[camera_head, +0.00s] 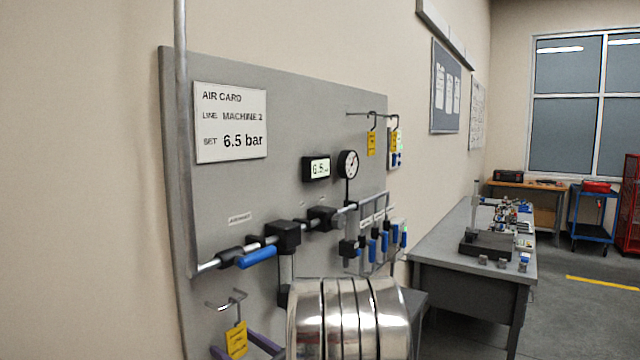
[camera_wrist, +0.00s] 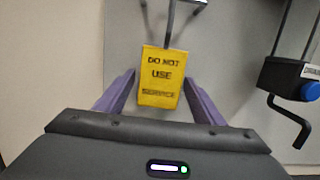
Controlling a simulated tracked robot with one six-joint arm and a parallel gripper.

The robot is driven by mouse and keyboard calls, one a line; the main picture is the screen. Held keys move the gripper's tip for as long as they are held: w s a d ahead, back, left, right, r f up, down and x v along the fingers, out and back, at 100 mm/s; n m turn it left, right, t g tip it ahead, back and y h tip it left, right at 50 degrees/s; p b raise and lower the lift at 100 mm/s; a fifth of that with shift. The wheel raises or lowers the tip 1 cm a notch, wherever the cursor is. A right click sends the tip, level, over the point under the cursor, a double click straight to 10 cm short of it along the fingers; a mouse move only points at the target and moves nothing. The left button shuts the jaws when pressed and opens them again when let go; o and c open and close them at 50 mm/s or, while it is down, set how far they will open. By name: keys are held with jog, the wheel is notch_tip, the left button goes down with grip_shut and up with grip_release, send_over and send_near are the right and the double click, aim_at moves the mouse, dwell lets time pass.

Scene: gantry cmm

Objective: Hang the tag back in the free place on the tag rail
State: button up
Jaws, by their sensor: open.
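A yellow tag (camera_head: 236,341) hangs from a metal hook (camera_head: 226,303) low on the left of the grey panel. In the wrist view the tag (camera_wrist: 160,78) reads "DO NOT USE SERVICE" and hangs upright, its top at the hook. My gripper (camera_wrist: 160,84) is open, with one purple finger on each side of the tag and gaps showing between. In the head view only parts of the fingers show beside the tag. The tag rail (camera_head: 358,114) is at the panel's upper right. Two yellow tags hang near it, a left one (camera_head: 371,144) and a right one (camera_head: 395,142).
The panel (camera_head: 290,110) carries a pipe with a blue-handled valve (camera_head: 256,258), a gauge (camera_head: 348,163) and several blue-handled taps. A black bent handle (camera_wrist: 290,120) is right of my gripper. A grey workbench (camera_head: 450,262) stands at right; open floor lies beyond.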

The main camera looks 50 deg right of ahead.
jog(key=shift+c, duration=0.3)
jog(key=c, duration=0.7)
jog(key=shift+r, duration=0.8)
jog(key=shift+r, duration=0.35)
jog(key=shift+r, duration=0.3)
jog(key=shift+s, duration=0.1)
jog(key=s, duration=1)
jog(key=shift+d, duration=0.15)
dwell(0.6)
